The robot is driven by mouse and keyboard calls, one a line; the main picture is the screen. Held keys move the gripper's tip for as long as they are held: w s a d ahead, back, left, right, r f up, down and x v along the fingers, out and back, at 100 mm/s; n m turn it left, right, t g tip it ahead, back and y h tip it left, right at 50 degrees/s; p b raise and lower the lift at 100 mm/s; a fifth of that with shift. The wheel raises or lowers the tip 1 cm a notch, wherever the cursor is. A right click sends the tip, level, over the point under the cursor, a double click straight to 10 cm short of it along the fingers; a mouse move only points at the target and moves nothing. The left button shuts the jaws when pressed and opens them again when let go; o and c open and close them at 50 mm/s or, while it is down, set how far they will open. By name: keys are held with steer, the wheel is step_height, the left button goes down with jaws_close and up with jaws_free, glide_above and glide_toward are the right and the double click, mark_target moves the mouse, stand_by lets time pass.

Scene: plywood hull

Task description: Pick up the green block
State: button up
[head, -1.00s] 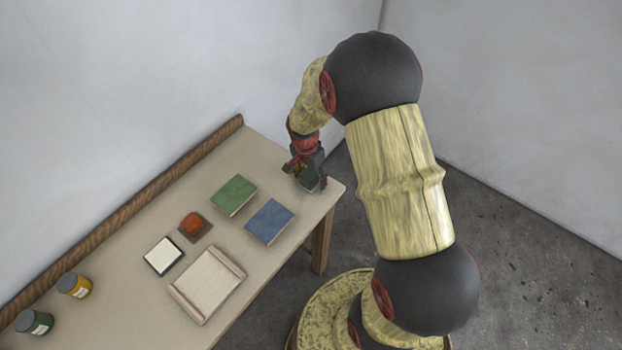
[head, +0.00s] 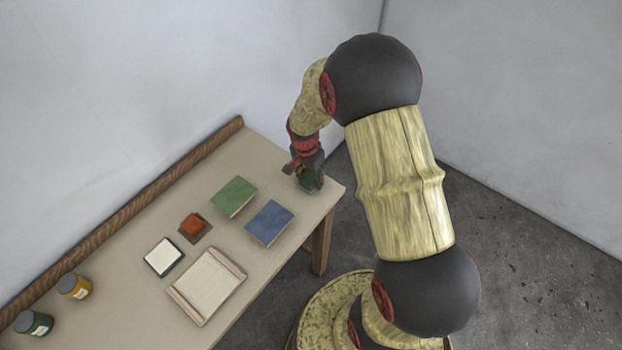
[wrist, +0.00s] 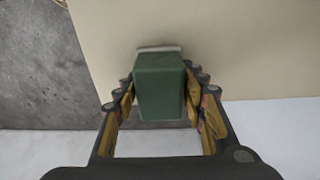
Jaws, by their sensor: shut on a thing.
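The green block (wrist: 160,85) sits between the two fingers of my gripper (wrist: 160,105) in the wrist view, with a finger against each side. My gripper is shut on it. In the head view the dark green block (head: 308,180) shows at the end of my gripper (head: 306,172), over the far right end of the table (head: 215,280). Parts of the block are hidden by the fingers. I cannot tell whether its underside touches the tabletop.
A green pad (head: 234,195) and a blue pad (head: 269,221) lie nearest the gripper. A red block (head: 192,223) on a brown square, a white square (head: 164,256), a tray (head: 207,285), a yellow jar (head: 75,286) and a green jar (head: 35,322) stand further left. A wooden rail (head: 130,208) runs along the wall.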

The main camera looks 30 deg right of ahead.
mark_target(311, 173)
steer(key=shift+c, duration=0.2)
steer(key=shift+r, duration=0.65)
step_height(311, 173, up, 2)
steer(key=shift+r+p, duration=0.2)
steer(key=shift+p, duration=0.15)
steer(key=s+a+r+p, duration=0.2)
steer(key=s+a+r, duration=0.6)
steer(key=s, duration=0.3)
steer(key=shift+a+r, duration=0.35)
steer(key=shift+r, duration=0.3)
steer(key=o, duration=0.7)
steer(key=shift+c, duration=0.2)
steer(key=c, duration=0.5)
